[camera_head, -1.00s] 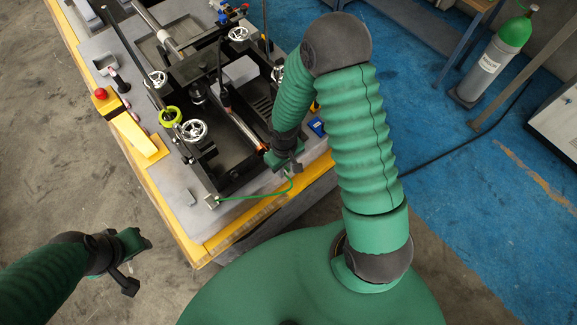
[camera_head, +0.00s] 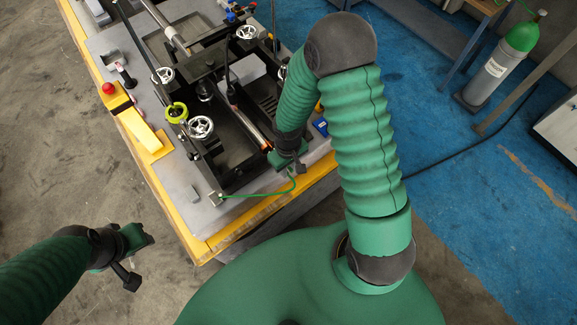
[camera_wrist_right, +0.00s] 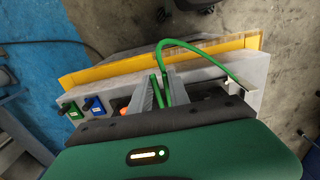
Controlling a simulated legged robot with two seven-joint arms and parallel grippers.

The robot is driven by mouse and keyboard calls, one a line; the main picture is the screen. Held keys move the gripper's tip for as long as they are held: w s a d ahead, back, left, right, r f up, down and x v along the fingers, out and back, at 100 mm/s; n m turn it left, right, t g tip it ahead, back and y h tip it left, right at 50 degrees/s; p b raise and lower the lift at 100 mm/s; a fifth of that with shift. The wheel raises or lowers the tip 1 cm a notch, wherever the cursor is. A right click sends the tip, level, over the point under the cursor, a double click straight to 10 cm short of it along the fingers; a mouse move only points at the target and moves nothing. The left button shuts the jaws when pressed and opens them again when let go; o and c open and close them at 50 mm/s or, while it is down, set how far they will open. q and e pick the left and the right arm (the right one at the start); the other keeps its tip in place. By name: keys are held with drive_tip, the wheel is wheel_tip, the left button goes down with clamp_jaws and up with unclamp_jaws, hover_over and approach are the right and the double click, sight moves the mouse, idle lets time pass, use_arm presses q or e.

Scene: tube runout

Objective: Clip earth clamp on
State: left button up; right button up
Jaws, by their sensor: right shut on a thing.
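My right gripper (camera_head: 289,164) is low over the near right corner of the bench, by the end of the black fixture. It is shut on the earth clamp, which its fingers and wrist mostly hide. A green earth cable (camera_head: 252,195) loops from it to a small metal block (camera_head: 214,199) at the bench's front corner. In the right wrist view the cable (camera_wrist_right: 196,50) arcs down to the fingers (camera_wrist_right: 164,92), with green showing between them. Whether the clamp touches anything is hidden. My left gripper (camera_head: 138,258) hangs over the floor, away from the bench; its jaw opening is unclear.
The black fixture (camera_head: 210,160) has several handwheels (camera_head: 200,127) and a tube with an orange-copper end (camera_head: 260,140). Blue and green sockets (camera_wrist_right: 94,104) are near my right gripper. A gas cylinder (camera_head: 495,65) stands behind right.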

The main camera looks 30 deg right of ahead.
use_arm(q)
drive_tip(key=shift+s+a, duration=0.1)
drive_tip(key=shift+a, duration=0.2)
use_arm(e)
drive_tip(key=shift+s+a, duration=0.1)
drive_tip(key=shift+a, duration=0.1)
drive_tip(key=shift+d, duration=0.1)
use_arm(q)
drive_tip(key=shift+d+r, duration=0.2)
drive_tip(key=shift+d, duration=0.25)
use_arm(e)
drive_tip(key=shift+d+f, duration=0.15)
drive_tip(key=shift+d, duration=0.65)
use_arm(q)
drive_tip(key=shift+a, duration=0.2)
use_arm(e)
drive_tip(key=shift+a, duration=0.15)
use_arm(q)
drive_tip(key=shift+a, duration=0.1)
use_arm(e)
drive_tip(key=shift+w+a, duration=0.1)
drive_tip(key=shift+w, duration=0.2)
use_arm(q)
drive_tip(key=shift+r+p, duration=0.15)
drive_tip(key=shift+p, duration=0.25)
use_arm(e)
drive_tip(key=shift+w, duration=0.9)
